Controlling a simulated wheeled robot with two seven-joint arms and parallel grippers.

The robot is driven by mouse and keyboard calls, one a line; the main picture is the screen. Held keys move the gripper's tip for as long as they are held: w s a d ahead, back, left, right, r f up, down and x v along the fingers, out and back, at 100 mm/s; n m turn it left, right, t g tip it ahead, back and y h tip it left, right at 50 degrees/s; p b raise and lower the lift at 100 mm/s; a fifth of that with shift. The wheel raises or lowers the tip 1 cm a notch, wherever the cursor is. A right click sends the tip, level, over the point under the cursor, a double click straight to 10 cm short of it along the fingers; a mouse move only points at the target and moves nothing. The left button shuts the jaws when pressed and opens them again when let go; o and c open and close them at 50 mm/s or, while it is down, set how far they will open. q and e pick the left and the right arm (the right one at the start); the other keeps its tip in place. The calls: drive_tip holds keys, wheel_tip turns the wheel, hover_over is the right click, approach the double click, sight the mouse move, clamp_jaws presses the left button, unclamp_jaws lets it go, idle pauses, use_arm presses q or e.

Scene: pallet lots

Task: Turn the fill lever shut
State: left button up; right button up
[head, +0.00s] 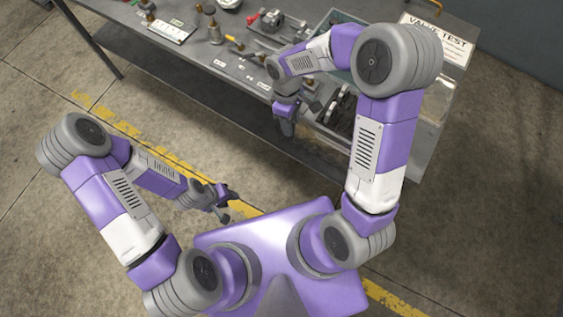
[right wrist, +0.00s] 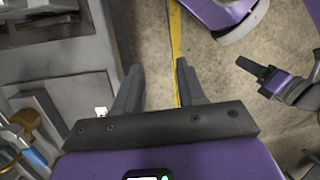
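A valve rig with a red part (head: 253,20) stands at the back of the grey workbench (head: 180,62). I cannot tell surely which part is the fill lever; a yellow-handled piece (head: 235,43) lies left of the rig. In the right wrist view a brass-coloured part with a blue handle (right wrist: 31,152) shows at the lower left, partly cut off. My right gripper (head: 284,128) points down by the bench's front edge; in its wrist view (right wrist: 157,82) its fingers are apart with nothing between them. My left gripper (head: 230,204) hangs low over the floor, fingers apart, empty.
A sign reading VALVE TEST (head: 440,42) stands at the bench's right end. A tray with dark slots (head: 340,113) lies near the front right. Brass fittings (head: 212,28) and a white card (head: 172,31) lie at the left. The floor in front is clear.

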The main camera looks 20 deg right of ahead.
drive_tip(key=s+a+f+m+t+y+p, duration=0.1)
drive_tip(key=s+a+f+m+y, duration=0.1)
drive_tip(key=f, duration=0.4)
drive_tip(key=s+a+f+m+t+y+p, duration=0.1)
drive_tip(key=s+a+f+m+y, duration=0.1)
drive_tip(key=s+a+f+m, duration=0.2)
drive_tip(key=shift+s+f+m+y+p, duration=0.35)
drive_tip(key=shift+s+f+m, duration=0.8)
drive_tip(key=shift+f, duration=0.55)
drive_tip(key=shift+s+d+f+m+t, duration=0.1)
drive_tip(key=shift+s+f+m+t, duration=0.2)
drive_tip(key=shift+s+f+m, duration=0.55)
drive_tip(key=shift+s+d+f+m+t, duration=0.1)
drive_tip(key=shift+s+f+m+t, duration=0.2)
drive_tip(key=shift+s+f+m, duration=0.5)
drive_tip(key=shift+r, duration=0.2)
idle(0.4)
